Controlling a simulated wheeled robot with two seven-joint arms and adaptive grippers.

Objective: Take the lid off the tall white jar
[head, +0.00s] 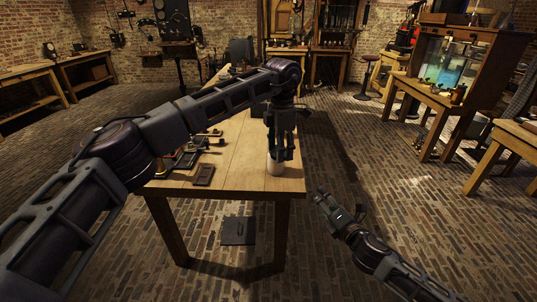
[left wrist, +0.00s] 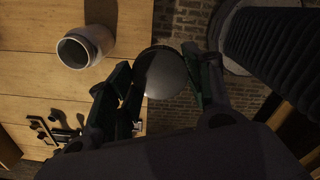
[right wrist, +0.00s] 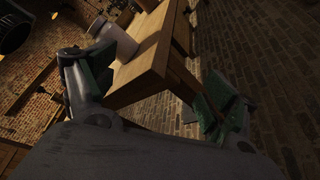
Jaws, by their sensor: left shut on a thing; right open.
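The tall white jar (head: 275,167) stands upright near the table's front right corner. In the left wrist view the jar (left wrist: 86,46) shows an uncovered round mouth. My left gripper (head: 281,155) is above and close to the jar in the head view. In the left wrist view it is shut on a round pale lid (left wrist: 165,73), held apart from the jar and beside it. My right gripper (head: 332,202) is low, right of the table, open and empty. The right wrist view shows its spread fingers and the pale jar (right wrist: 113,38) beyond.
The wooden table (head: 235,150) has several dark trays and small parts left of the jar, including a dark flat tray (head: 203,174). A dark panel (head: 238,230) lies on the brick floor below.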

